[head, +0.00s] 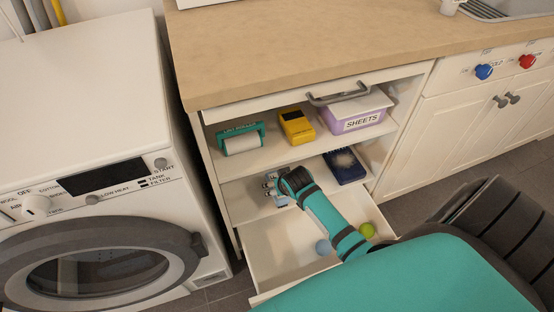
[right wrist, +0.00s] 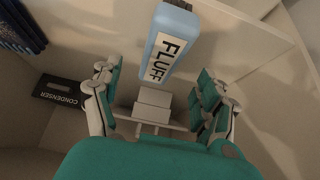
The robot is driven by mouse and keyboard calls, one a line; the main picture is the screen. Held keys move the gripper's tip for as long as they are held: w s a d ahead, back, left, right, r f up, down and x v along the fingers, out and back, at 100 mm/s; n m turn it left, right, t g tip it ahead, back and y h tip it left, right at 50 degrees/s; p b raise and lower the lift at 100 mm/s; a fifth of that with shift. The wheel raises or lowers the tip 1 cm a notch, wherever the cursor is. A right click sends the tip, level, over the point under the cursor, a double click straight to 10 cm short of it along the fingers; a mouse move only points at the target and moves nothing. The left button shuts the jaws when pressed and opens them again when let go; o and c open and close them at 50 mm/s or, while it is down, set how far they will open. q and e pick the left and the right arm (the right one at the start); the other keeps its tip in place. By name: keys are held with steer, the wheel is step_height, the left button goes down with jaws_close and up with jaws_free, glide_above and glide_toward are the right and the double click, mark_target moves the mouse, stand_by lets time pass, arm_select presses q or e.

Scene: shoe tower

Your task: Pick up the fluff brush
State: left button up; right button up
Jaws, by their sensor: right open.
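The fluff brush (right wrist: 168,45) shows in the right wrist view as a light blue block with a white FLUFF label and dark bristles at its top end. My right gripper (right wrist: 158,85) is open, its two teal-padded fingers apart. The brush lies ahead of the fingertips, roughly between them, and I see no finger closed on it. In the head view my right gripper (head: 273,188) is inside the cabinet at the lower shelf, and it mostly hides the brush there. My left gripper is not in view.
A dark blue box (head: 344,166) stands right of my gripper. The upper shelf holds a green roller (head: 241,139), a yellow box (head: 296,127) and a purple SHEETS box (head: 357,111).

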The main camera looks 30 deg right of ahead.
steer(key=shift+w+f, duration=0.25)
steer(key=shift+f, duration=0.2)
steer(key=b+x, duration=0.2)
steer(key=x, duration=0.1)
steer(key=shift+w+d+f, duration=0.1)
steer(key=shift+f, duration=0.2)
steer(key=shift+w+f, duration=0.3)
steer(key=shift+f, duration=0.1)
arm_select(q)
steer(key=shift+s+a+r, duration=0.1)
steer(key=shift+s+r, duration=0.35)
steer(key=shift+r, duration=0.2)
arm_select(e)
steer(key=shift+r, duration=0.1)
steer(key=c, duration=1.3)
steer(key=shift+c, duration=0.2)
